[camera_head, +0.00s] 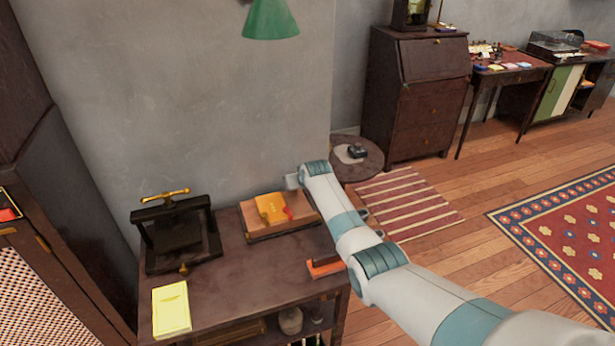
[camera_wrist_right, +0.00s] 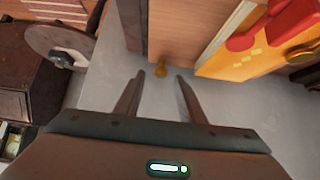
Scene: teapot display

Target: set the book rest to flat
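The wooden book rest (camera_head: 250,213) stands on the dark side table (camera_head: 245,275), near the wall. A yellow book (camera_head: 270,208) with a red part lies on its board, which looks slightly inclined; its exact angle is hard to tell. In the right wrist view, the wooden rest (camera_wrist_right: 180,30) and the yellow book (camera_wrist_right: 250,62) fill the upper right. My left gripper is not in view.
A black press with a brass handle (camera_head: 167,195) stands left of the rest. A yellow pad (camera_head: 171,309) lies at the front left, and an orange block (camera_head: 323,267) near the right edge. A round table (camera_head: 367,165) stands behind my right arm.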

